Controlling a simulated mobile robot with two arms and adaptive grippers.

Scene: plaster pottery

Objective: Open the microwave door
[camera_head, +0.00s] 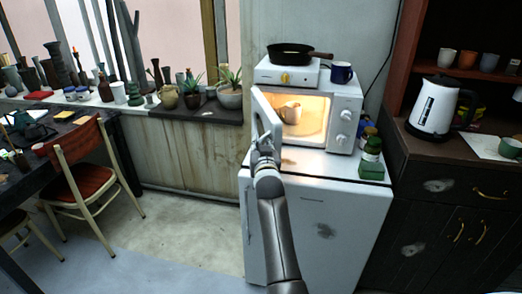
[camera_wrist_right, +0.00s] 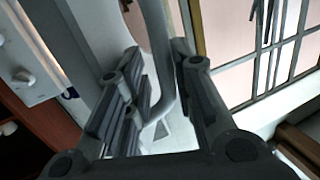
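The white microwave (camera_head: 342,118) stands on a low white fridge, with its door (camera_head: 265,115) swung partly open toward the left. Its lit inside shows a light-coloured mug (camera_head: 291,112). My right gripper (camera_head: 265,142) is at the outer face of the door, by its handle; my arm partly covers this spot. In the right wrist view, the grey handle (camera_wrist_right: 168,75) runs between the two fingers of my right gripper (camera_wrist_right: 165,85). It lies close to the right-hand finger, with a gap to the other finger. My left gripper is not in view.
A kettle (camera_head: 434,105) is on the cabinet. A chair (camera_head: 85,185) stands left; floor between is clear.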

